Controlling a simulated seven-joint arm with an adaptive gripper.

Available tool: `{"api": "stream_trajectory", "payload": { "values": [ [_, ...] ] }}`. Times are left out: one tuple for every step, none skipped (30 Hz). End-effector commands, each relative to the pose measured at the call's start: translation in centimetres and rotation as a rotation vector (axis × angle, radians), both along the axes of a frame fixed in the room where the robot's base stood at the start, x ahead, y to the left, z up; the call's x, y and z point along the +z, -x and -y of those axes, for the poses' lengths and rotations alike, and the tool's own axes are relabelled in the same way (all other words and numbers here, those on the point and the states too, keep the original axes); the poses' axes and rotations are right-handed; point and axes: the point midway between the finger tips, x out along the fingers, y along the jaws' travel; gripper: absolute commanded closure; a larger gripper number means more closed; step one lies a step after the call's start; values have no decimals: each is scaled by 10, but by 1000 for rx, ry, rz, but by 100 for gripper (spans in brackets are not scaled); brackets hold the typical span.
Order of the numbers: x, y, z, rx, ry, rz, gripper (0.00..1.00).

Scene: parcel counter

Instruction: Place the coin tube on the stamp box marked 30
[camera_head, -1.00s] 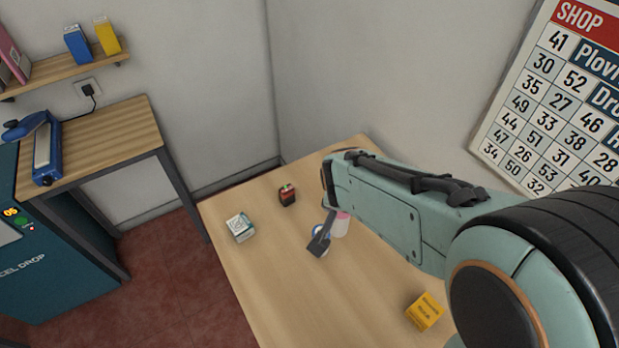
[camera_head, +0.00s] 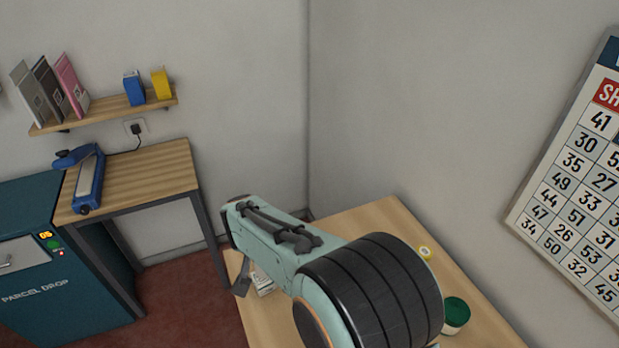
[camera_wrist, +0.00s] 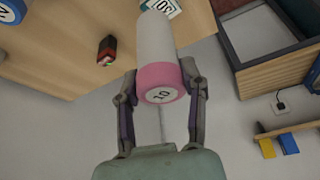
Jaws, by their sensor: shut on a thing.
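The coin tube (camera_wrist: 157,45) is white with a pink end cap bearing a number that looks like 20. In the wrist view, my gripper (camera_wrist: 160,82) is shut on it, one finger on each side near the pink cap. In the head view, what looks like the same box (camera_head: 263,284) sits at the table's left side, partly covered by my arm. A grey finger of my gripper (camera_head: 242,284) shows beside it; the tube is hidden there.
A small red and black box (camera_wrist: 106,49) stands near the marked box. The parcel drop (camera_head: 50,275) stands left.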

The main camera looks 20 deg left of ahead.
Motion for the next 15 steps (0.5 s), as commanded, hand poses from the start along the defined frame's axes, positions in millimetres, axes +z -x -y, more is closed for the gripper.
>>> {"api": "stream_trajectory", "payload": {
  "values": [
    [-11, -6, -6, 0, 0, -1, 99],
    [-16, -9, -10, 0, 0, -1, 99],
    [-22, -12, -13, 0, 0, -1, 99],
    [-25, -14, -15, 0, 0, 0, 99],
    [-28, -16, -17, 0, -1, 0, 99],
    [-31, -18, -19, -1, -2, 1, 99],
    [-32, -19, -20, -1, -2, 0, 99],
    [-34, -20, -21, -1, -2, 1, 99],
    [-35, -21, -22, -1, -3, 2, 99],
    [-37, -22, -23, -1, -3, 2, 99],
    [-40, -23, -24, -1, -2, 1, 99],
    [-44, -24, -25, 0, 0, 1, 99],
    [-49, -24, -25, 0, 0, 0, 99],
    [-55, -23, -25, 0, 2, -1, 99],
    [-61, -24, -25, 0, 1, 0, 99]
  ]
}}
